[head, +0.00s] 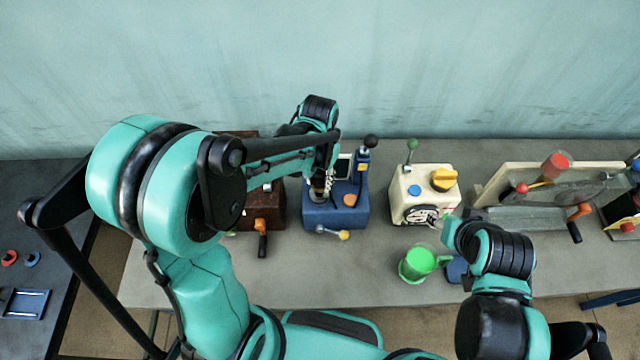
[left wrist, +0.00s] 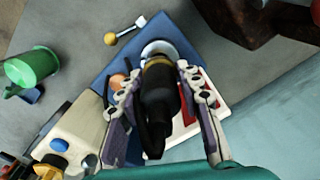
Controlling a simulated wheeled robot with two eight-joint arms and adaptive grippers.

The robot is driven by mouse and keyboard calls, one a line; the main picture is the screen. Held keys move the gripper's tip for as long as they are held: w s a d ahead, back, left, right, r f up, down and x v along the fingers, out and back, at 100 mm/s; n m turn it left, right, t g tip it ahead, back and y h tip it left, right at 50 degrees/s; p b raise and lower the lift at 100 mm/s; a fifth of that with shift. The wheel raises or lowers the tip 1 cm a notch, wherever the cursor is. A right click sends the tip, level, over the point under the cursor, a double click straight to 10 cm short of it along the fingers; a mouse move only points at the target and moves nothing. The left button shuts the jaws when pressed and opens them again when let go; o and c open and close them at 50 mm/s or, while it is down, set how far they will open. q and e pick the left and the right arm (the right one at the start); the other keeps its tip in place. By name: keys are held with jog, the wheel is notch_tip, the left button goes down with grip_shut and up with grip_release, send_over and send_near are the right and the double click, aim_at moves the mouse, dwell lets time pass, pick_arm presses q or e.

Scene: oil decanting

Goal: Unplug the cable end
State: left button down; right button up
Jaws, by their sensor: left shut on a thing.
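A black cable end (left wrist: 158,92) with a yellowish band stands at a silver ring socket (left wrist: 157,48) on the blue box (head: 322,219). Its cable bends down beside it in the left wrist view. My left gripper (head: 322,188) is over the box's left part, with its fingers on either side of the cable end, shut on it. I cannot tell whether the cable end is still seated in the socket. My right gripper (head: 446,232) is by the cream box, above the green cup (head: 417,263); its fingers are too small to read.
The blue box has a black-knobbed lever (head: 370,142), an orange button (head: 350,200) and a yellow-knobbed handle (head: 344,235). A brown box with an orange crank (head: 262,240) stands left. The cream box (head: 400,182) stands right.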

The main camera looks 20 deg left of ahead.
pick_arm(q)
jog(key=shift+r+p, duration=0.85)
jog(key=shift+r, duration=0.45)
pick_arm(e)
jog(key=shift+r, duration=0.9)
